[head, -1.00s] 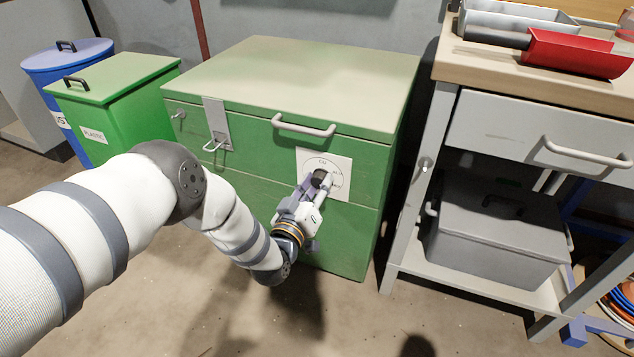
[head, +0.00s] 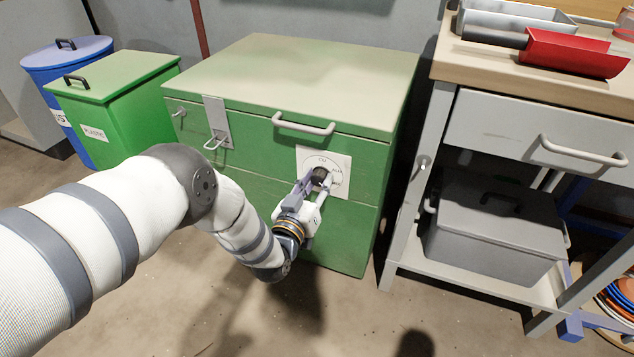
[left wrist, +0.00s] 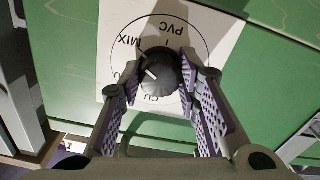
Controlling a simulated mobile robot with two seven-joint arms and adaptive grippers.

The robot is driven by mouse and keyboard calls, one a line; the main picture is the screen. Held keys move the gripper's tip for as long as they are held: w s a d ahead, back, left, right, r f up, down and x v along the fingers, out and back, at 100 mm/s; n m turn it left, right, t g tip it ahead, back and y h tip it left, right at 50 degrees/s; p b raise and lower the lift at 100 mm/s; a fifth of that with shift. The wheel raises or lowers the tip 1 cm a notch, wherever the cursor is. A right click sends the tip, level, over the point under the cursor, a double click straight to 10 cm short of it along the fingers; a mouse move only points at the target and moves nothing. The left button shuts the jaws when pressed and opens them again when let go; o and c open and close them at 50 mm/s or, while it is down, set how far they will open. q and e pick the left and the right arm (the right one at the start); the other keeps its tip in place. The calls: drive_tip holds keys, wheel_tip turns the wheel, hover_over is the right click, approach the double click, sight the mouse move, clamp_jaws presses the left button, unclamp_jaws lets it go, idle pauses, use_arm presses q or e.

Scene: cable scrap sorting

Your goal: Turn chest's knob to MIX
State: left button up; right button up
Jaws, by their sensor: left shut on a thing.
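The green chest (head: 290,85) stands with its lid shut. A white dial plate (head: 343,162) with a dark round knob (head: 320,175) is on its front, at the right. In the left wrist view the knob (left wrist: 160,72) sits in a printed circle on the plate (left wrist: 112,20), with MIX, PVC and CU readable; other lettering is partly hidden. The knob's white mark points left and slightly up in that view, a little below MIX. My left gripper (head: 322,180) is shut on the knob, one finger on each side. My right gripper is not in view.
The chest has a lid handle (head: 303,126) above the plate and a hasp (head: 217,125) at the left. A grey-framed bench (head: 450,75) stands close at the right, with a grey bin (head: 490,235) below. Green (head: 125,100) and blue (head: 70,57) bins stand left.

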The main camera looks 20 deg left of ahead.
use_arm(q)
drive_tip(key=o, duration=1.1)
drive_tip(key=shift+o, duration=0.2)
drive_tip(key=s, duration=1.2)
drive_tip(key=shift+a, duration=0.2)
